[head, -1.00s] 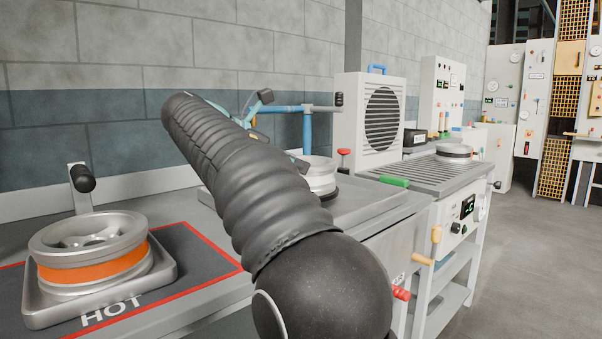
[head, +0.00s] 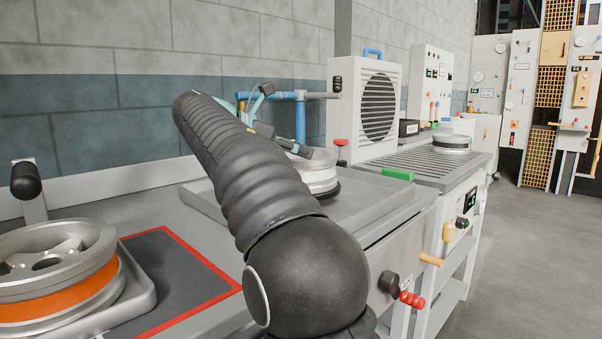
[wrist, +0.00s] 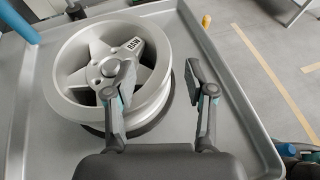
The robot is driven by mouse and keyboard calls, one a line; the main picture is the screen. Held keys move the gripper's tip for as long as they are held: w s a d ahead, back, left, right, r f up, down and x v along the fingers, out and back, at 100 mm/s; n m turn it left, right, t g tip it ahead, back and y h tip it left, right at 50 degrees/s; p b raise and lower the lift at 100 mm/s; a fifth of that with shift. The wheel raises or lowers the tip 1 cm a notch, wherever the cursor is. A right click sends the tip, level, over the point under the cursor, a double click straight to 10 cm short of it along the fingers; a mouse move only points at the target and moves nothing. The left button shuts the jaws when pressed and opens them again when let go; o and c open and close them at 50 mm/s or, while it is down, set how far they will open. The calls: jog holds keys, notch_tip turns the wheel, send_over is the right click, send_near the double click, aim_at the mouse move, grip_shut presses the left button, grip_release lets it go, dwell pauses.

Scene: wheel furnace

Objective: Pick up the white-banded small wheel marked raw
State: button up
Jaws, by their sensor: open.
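The small wheel marked RAW (wrist: 112,62) lies flat on a dark round base in a grey tray (wrist: 238,98). In the wrist view it is silver-grey with spokes, and its RAW label shows near the rim. In the head view the wheel (head: 318,176) shows a pale side, partly hidden behind my arm. My gripper (wrist: 162,78) is open and empty. In the wrist view its left finger overlaps the wheel's face and its right finger is outside the rim, over the tray. Whether either finger touches the wheel cannot be told.
A blue pipe stand (head: 300,118) rises behind the tray. An orange-banded wheel (head: 62,302) sits at left beside a red-bordered dark mat (head: 180,275). A fan box (head: 345,110) and a ribbed bench (head: 425,170) with another wheel (head: 450,145) stand farther right. Open floor (head: 520,260) lies right.

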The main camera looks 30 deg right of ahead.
aim_at(319, 159)
jog(key=shift+s+f+b+x, duration=0.15)
jog(key=shift+b+x, duration=0.25)
jog(key=shift+x, duration=1.2)
jog(key=shift+s+f+b+x, duration=0.15)
jog(key=shift+b+x, duration=0.25)
jog(key=shift+x, duration=1.25)
jog(key=shift+w+a, duration=0.1)
jog(key=shift+w, duration=0.05)
jog(key=shift+c, duration=0.3)
jog(key=shift+r, duration=0.15)
grip_shut()
